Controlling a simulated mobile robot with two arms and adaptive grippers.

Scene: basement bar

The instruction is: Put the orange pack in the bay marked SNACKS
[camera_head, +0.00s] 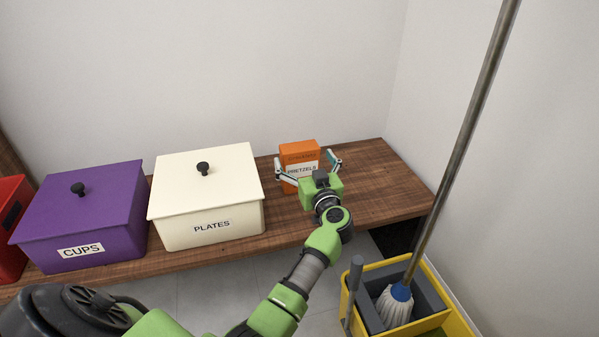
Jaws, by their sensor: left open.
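The orange pack (299,150), with a white label reading PRETZELS, stands upright on the wooden shelf (376,180), right of the white PLATES box. My left gripper (307,163) is open at the pack, one finger to each side of it. I cannot tell whether the fingers touch it. The gripper's body hides the pack's lower right part. No bay marked SNACKS can be read in this view. My right gripper is not in view.
Lidded boxes stand to the left: a white one marked PLATES (207,196), a purple one marked CUPS (81,212), and a partly cut-off red one (10,230). A yellow mop bucket (436,272) with a mop (463,140) stands at the front right. Walls close the back and right.

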